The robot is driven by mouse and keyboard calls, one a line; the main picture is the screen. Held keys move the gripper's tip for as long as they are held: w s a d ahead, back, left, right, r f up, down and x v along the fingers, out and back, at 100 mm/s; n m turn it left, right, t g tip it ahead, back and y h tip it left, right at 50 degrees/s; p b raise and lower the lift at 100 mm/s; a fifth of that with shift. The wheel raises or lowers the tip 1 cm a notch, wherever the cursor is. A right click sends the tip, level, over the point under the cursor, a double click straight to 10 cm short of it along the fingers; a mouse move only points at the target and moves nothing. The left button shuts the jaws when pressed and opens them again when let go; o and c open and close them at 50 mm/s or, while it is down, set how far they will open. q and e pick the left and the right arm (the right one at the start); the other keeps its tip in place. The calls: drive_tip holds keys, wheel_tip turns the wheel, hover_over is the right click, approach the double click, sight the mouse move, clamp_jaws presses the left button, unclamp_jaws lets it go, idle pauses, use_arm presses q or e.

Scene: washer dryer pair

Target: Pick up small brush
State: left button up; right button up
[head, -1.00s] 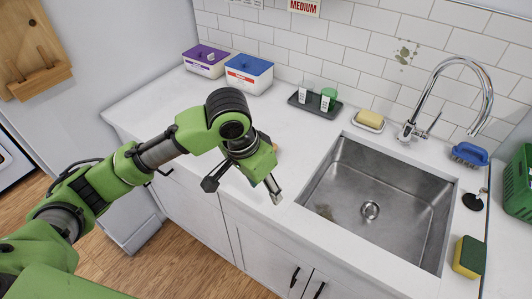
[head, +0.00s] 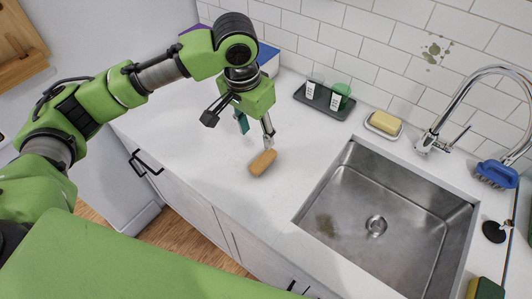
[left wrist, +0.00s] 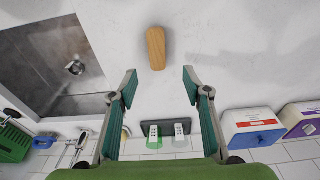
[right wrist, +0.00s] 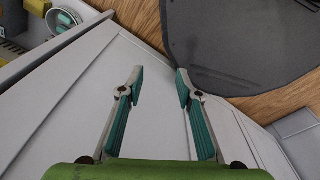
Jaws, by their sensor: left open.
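The small brush (head: 263,162) shows as a tan, wooden, rounded block lying on the white counter left of the sink. Its bristles are not visible. In the left wrist view the brush (left wrist: 156,48) lies just beyond the fingertips, roughly centred between them. My left gripper (head: 241,131) is open and empty, above the counter and a little behind and left of the brush in the head view. My right gripper (right wrist: 158,78) is open and empty in its wrist view, away from the brush, over a pale panelled surface and wooden floor.
The steel sink (head: 345,190) is right of the brush. Behind are a dark tray (head: 324,100) with two small containers and a yellow soap bar (head: 385,121) on a dish. A blue-topped box (head: 268,56) stands behind my left gripper. The counter around the brush is clear.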

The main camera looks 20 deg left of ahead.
use_arm(q)
hover_over(263, 160)
drive_tip(key=s, duration=0.1)
drive_tip(key=f, duration=0.3)
drive_tip(key=a+f, duration=0.1)
drive_tip(key=f, duration=0.1)
drive_tip(key=shift+s+f+p, duration=0.1)
drive_tip(key=shift+f+p, duration=0.2)
drive_tip(key=shift+p, duration=0.05)
drive_tip(key=shift+w+f, duration=0.2)
drive_tip(key=shift+f, duration=0.1)
drive_tip(key=shift+w+d+f+p, duration=0.1)
drive_tip(key=shift+d+f+p, duration=0.1)
drive_tip(key=shift+f+p, duration=0.35)
drive_tip(key=shift+w+d+f+p, duration=0.15)
drive_tip(key=shift+f+p, duration=0.15)
drive_tip(key=shift+f, duration=0.4)
wheel_tip(263, 160, down, 2)
drive_tip(key=shift+w+d+f, duration=0.1)
drive_tip(key=shift+f, duration=0.2)
drive_tip(key=shift+w, duration=0.1)
drive_tip(key=c, duration=1.2)
use_arm(e)
drive_tip(key=s+r, duration=0.2)
drive_tip(key=s, duration=0.1)
drive_tip(key=shift+d+r, duration=0.2)
drive_tip(key=shift+r, duration=0.2)
